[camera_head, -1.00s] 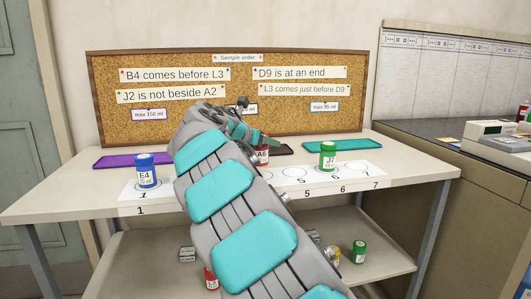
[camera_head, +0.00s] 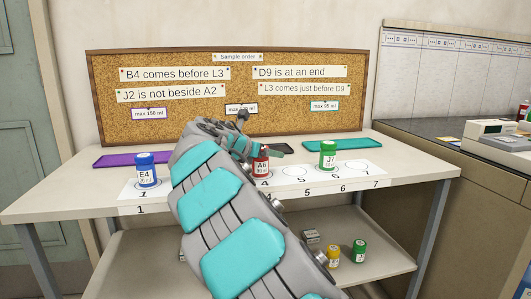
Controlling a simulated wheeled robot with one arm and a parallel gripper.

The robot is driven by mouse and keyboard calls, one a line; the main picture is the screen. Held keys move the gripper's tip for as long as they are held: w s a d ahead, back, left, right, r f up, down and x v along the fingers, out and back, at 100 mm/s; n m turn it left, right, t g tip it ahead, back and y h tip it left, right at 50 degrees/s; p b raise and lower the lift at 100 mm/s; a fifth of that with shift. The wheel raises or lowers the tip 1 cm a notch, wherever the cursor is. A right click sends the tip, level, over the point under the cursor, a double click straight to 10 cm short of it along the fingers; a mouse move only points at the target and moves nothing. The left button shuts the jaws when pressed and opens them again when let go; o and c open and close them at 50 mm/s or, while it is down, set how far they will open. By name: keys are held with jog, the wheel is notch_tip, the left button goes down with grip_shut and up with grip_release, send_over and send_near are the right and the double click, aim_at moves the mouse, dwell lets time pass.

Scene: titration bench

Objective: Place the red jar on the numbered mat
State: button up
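The red jar (camera_head: 261,166), labelled A6, is upright at spot 4 of the white numbered mat (camera_head: 314,183). Its base is at the mat, but contact is hard to make out. My gripper (camera_head: 250,149) is at the jar's upper left, close to its cap. The fingertips are small and partly hidden by my wrist, so I cannot tell whether they still touch the jar. My arm covers the mat around spots 2 and 3.
Blue jar E4 (camera_head: 146,172) stands at spot 1 and green jar J7 (camera_head: 328,157) at spot 6. Spots 5 and 7 look empty. Purple (camera_head: 124,159) and teal (camera_head: 336,146) trays lie behind. Yellow (camera_head: 333,256) and green (camera_head: 359,252) jars stand on the lower shelf.

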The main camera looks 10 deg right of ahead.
jog(key=shift+r, duration=0.1)
jog(key=v, duration=1.2)
